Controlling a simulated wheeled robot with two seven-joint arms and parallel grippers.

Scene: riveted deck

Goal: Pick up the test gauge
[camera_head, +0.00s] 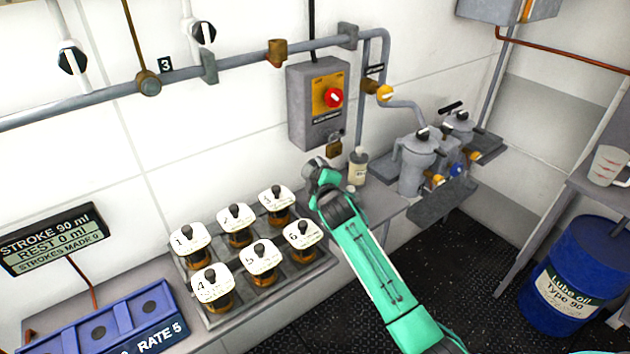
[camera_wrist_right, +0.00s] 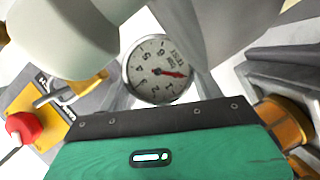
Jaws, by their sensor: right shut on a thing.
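The test gauge (camera_wrist_right: 152,62) shows in the right wrist view as a round, pale dial with dark numbers and a red needle. It sits between the two pale grey fingers of my right gripper (camera_head: 318,172), which is shut on it. In the head view this gripper is over the shelf, just right of the numbered jars and below the grey switch box. The gauge cannot be made out clearly there, as the gripper hides it. My left gripper is not in view.
Several numbered jars (camera_head: 239,225) stand in a metal tray left of the gripper. A grey box with a red knob (camera_head: 333,97) and a padlock (camera_head: 334,147) are on the wall behind. A small bottle (camera_head: 358,168) stands just right. A blue drum (camera_head: 572,270) is at far right.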

